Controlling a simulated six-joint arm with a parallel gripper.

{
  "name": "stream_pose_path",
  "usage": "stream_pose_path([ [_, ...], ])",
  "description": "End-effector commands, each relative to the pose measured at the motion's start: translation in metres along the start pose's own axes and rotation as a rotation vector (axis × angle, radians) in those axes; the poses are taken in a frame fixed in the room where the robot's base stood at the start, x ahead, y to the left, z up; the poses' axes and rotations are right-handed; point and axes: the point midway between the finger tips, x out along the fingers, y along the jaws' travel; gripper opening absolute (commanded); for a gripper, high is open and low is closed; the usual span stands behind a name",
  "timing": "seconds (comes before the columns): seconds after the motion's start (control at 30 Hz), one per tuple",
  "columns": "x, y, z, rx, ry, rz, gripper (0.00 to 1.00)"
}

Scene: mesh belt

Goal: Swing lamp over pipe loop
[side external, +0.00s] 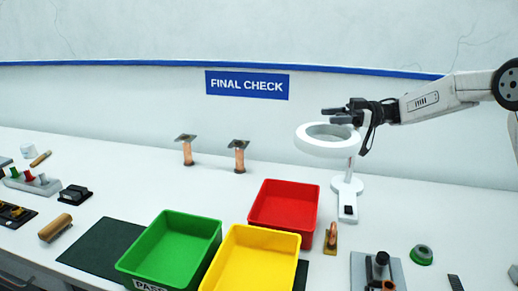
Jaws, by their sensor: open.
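The white ring lamp (302,144) stands right of centre on a slim post with a white base (346,186). Its ring is held out level above the bench. My gripper (334,115) is open, its dark fingers pointing left, over the back right rim of the ring. I cannot tell from this view whether the fingers touch the rim. No clear pipe loop shows. Two upright copper pipe pieces (187,153) with dark square tops stand at the back, left of the lamp. A small copper-coloured piece (331,239) is beside the red tray, too small to make out.
Red (312,222), green (214,249) and yellow (232,243) trays stand at front centre, partly over a dark mat (100,243). A grey fixture (361,268) and a green round part (421,254) are at front right. Tools lie at left. The back bench is mostly clear.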

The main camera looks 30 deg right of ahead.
Motion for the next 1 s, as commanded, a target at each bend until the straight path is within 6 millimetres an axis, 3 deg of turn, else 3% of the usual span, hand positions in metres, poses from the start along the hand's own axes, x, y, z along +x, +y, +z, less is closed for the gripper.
stream_pose_path([
  [0.6, -0.066, 0.001, 0.000, 0.000, 0.000, 0.002, 0.73],
  [1.0, -0.077, 0.000, 0.000, 0.000, 0.000, 0.000, 0.73],
])
